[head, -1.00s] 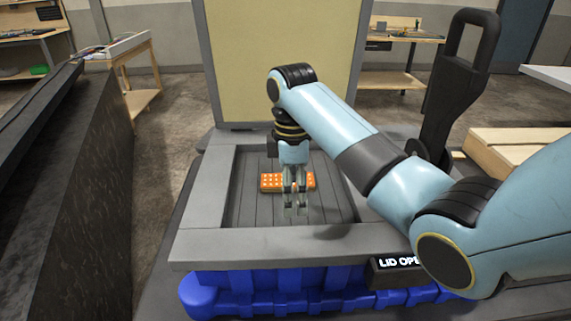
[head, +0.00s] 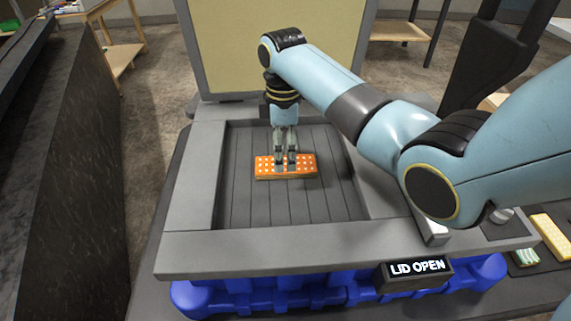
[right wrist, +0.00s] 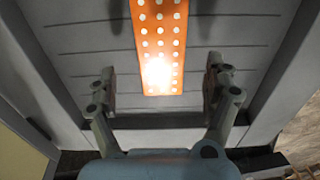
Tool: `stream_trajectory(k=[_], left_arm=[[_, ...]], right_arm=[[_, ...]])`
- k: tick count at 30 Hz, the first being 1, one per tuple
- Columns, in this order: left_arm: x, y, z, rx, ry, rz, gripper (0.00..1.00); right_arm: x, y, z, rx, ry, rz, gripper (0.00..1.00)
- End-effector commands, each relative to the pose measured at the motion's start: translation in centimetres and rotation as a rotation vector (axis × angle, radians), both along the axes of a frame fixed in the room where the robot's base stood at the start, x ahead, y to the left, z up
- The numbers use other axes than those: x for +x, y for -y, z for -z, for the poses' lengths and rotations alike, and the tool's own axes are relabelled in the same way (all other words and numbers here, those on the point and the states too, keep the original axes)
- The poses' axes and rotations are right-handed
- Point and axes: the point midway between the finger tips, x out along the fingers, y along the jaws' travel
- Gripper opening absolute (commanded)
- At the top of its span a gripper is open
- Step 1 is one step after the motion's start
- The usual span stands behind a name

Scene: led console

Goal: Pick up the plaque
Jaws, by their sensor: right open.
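The plaque (head: 305,164) is an orange slab with rows of white dots. It lies flat on the slatted dark floor of a grey-framed bay. My right gripper (head: 285,166) points down at the plaque's middle in the head view, with its fingers overlapping it. In the right wrist view the open fingers (right wrist: 162,82) stand on either side of the plaque (right wrist: 160,30), with gaps to both edges. A bright glare covers part of its dots. I cannot tell the exact height of the fingertips above it. My left gripper is out of view.
The grey bay frame (head: 320,241) surrounds the floor, with a raised yellowish panel (head: 275,50) behind. A "LID OPEN" sign (head: 418,267) sits in front, beside blue casing (head: 240,298). A yellow dotted slab (head: 553,237) lies at right. Bay floor around the plaque is clear.

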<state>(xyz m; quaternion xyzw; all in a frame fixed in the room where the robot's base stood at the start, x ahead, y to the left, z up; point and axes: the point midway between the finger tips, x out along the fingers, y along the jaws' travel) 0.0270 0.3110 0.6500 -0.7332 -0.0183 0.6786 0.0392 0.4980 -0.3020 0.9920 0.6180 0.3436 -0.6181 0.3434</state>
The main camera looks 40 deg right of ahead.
Motion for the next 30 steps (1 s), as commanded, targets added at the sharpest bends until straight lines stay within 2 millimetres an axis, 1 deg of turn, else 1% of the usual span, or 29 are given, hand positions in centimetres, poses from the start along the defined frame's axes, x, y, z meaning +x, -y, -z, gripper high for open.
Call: stream_trajectory(k=[4,7,10,16,17,22,30], left_arm=[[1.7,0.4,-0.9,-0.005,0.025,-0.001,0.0],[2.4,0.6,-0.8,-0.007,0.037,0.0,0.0],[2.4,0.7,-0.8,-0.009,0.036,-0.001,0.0],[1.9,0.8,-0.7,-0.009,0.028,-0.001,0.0],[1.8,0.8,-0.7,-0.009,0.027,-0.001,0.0],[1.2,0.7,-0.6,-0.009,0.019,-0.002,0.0],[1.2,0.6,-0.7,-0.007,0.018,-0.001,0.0]], right_arm=[[-0.4,0.4,2.3,0.0,-0.004,0.001,0.85],[-0.3,0.3,3.7,0.001,-0.003,0.001,0.85],[-0.3,0.3,4.3,0.0,-0.002,0.0,0.85],[-0.3,0.3,4.4,0.001,-0.001,0.0,0.85],[-0.3,0.3,4.4,0.001,-0.001,0.0,0.82],[-0.3,0.3,4.4,0.001,-0.001,0.0,0.6],[-0.3,0.3,4.4,0.001,-0.001,0.0,0.24]])
